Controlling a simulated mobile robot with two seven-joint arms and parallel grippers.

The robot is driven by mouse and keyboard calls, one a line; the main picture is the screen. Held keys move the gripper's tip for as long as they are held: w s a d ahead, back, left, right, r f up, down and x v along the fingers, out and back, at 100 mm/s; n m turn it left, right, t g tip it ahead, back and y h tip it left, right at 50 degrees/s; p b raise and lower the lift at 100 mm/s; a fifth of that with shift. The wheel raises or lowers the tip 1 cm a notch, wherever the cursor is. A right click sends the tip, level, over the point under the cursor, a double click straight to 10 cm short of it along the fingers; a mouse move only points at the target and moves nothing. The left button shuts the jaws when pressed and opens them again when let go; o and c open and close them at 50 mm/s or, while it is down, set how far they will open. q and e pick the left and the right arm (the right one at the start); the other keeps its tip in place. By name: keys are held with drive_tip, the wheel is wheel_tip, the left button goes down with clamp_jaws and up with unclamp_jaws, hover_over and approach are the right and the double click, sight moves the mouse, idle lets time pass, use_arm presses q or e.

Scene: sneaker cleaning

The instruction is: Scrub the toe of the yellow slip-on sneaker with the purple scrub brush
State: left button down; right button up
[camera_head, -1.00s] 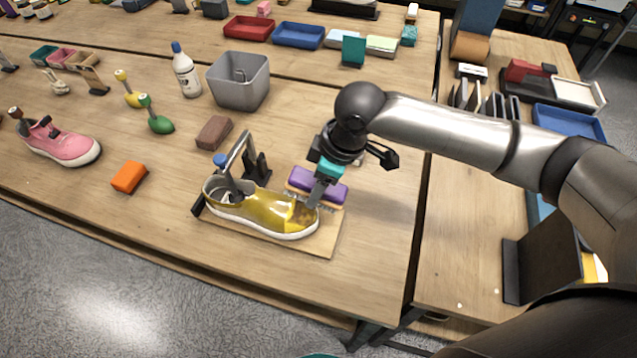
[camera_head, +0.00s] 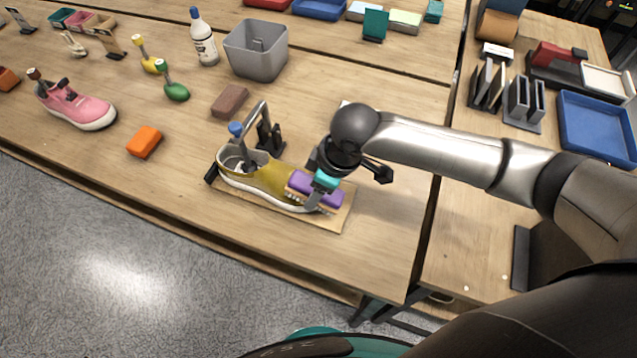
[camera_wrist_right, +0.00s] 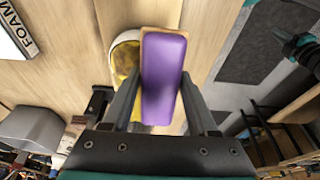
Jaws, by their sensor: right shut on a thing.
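The yellow slip-on sneaker (camera_head: 262,178) sits in a holder on a wooden board (camera_head: 338,216), with its toe toward the right. My right gripper (camera_head: 318,190) is shut on the purple scrub brush (camera_head: 300,186). The brush is at the sneaker's toe with its bristles down, and it covers much of the toe in the head view. In the right wrist view the purple brush (camera_wrist_right: 164,80) lies between the two fingers, and part of the yellow sneaker (camera_wrist_right: 126,60) shows beside and behind it. My left gripper is not in view.
A brown block (camera_head: 230,101) and a grey bin (camera_head: 256,50) stand behind the sneaker. An orange block (camera_head: 145,142) and a pink sneaker (camera_head: 75,104) are to the left. The table's front edge is close. Table right of the board is clear.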

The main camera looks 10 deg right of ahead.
drive_tip(key=shift+b+x, duration=0.55)
drive_tip(key=shift+x, duration=0.6)
idle(0.4)
drive_tip(key=shift+w+d+r, duration=0.25)
drive_tip(key=shift+w+d, duration=0.65)
drive_tip(key=shift+w, duration=0.2)
drive_tip(key=shift+w+d, duration=0.35)
drive_tip(key=shift+w, duration=0.2)
drive_tip(key=shift+w+d, duration=0.55)
drive_tip(key=shift+w, duration=0.25)
drive_tip(key=shift+w+d, duration=0.5)
drive_tip(key=shift+w, duration=0.3)
drive_tip(key=shift+r+p, duration=0.1)
drive_tip(key=shift+p, duration=0.45)
